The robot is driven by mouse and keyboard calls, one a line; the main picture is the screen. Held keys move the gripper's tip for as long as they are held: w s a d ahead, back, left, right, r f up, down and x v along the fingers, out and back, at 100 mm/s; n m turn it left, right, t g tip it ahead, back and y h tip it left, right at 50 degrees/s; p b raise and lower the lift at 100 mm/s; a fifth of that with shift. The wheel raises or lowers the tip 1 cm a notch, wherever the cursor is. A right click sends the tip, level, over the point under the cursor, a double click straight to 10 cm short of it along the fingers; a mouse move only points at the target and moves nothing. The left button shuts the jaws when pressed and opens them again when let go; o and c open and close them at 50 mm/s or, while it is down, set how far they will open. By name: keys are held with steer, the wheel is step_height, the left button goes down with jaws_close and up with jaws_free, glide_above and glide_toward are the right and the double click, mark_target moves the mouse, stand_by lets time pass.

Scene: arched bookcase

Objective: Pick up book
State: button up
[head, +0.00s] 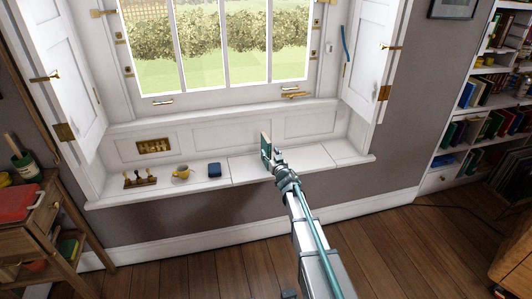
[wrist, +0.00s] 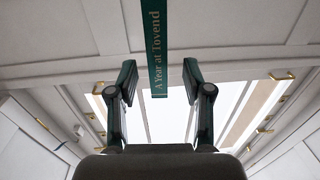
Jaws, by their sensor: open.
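A thin green book (head: 265,143) with pale page edges stands upright on the white window seat (head: 240,173). In the wrist view its green spine (wrist: 158,45), lettered "A Year at Tovend", faces me. It shows at the top, between the two fingers with a gap on each side. My gripper (head: 276,160) is at the end of my arm, right at the book in the head view. In the wrist view my gripper (wrist: 158,78) is open, with one finger on each side of the spine's line. I cannot tell how far the fingertips reach along the book.
On the seat to the left are a dark blue box-like object (head: 214,170), a yellow mug (head: 181,173) and a small wooden stand (head: 140,180). Open shutters (head: 372,55) flank the window. A bookcase (head: 490,105) stands at right. The seat right of the book is clear.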

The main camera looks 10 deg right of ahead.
mark_target(266, 144)
steer(key=shift+w+a+b, duration=0.1)
steer(key=shift+w+a, duration=0.05)
steer(key=shift+w, duration=1.05)
steer(key=shift+w+a+b, duration=0.15)
steer(key=shift+w+a, duration=0.05)
steer(key=shift+w, duration=0.95)
steer(key=shift+w+a+b, duration=0.1)
steer(key=shift+w+a, duration=0.05)
steer(key=shift+w, duration=1.05)
steer(key=shift+c, duration=0.2)
jaws_close()
